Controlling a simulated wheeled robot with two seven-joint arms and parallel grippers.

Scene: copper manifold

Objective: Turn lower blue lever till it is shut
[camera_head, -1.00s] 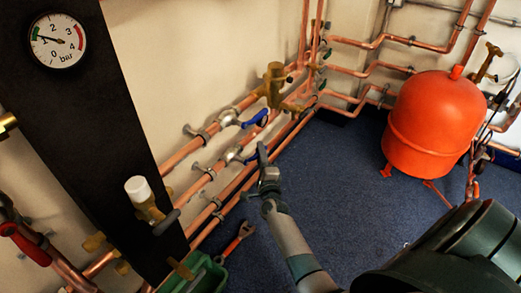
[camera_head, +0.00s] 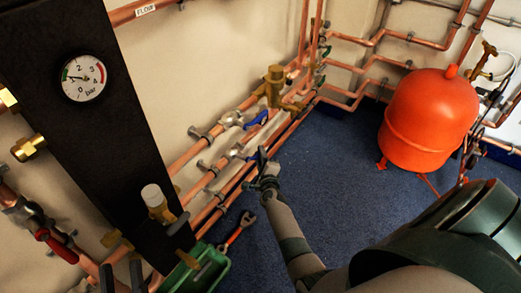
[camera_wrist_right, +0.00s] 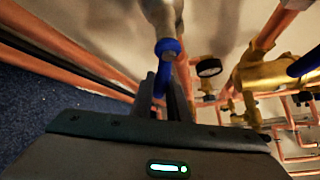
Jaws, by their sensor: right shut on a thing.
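The lower blue lever (camera_head: 252,157) sits on a valve of the lower copper pipe run. My right gripper (camera_head: 262,160) reaches it from the front right. In the right wrist view the blue lever (camera_wrist_right: 168,50) bends down between the two dark fingers of my right gripper (camera_wrist_right: 161,92), which are shut on it. The lever's end is partly hidden by the fingers. The upper blue lever (camera_head: 257,119) is on the pipe above, apart from the gripper. Two dark finger-like tips at the lower left edge look like my left gripper (camera_head: 121,276), spread apart and empty.
A black panel with a pressure gauge (camera_head: 83,78) stands at left. A brass valve (camera_head: 274,86) rises behind the levers. A wrench (camera_head: 238,230) and a green box (camera_head: 208,272) are below the pipes. A red tank (camera_head: 430,118) stands at right. Blue floor between is open.

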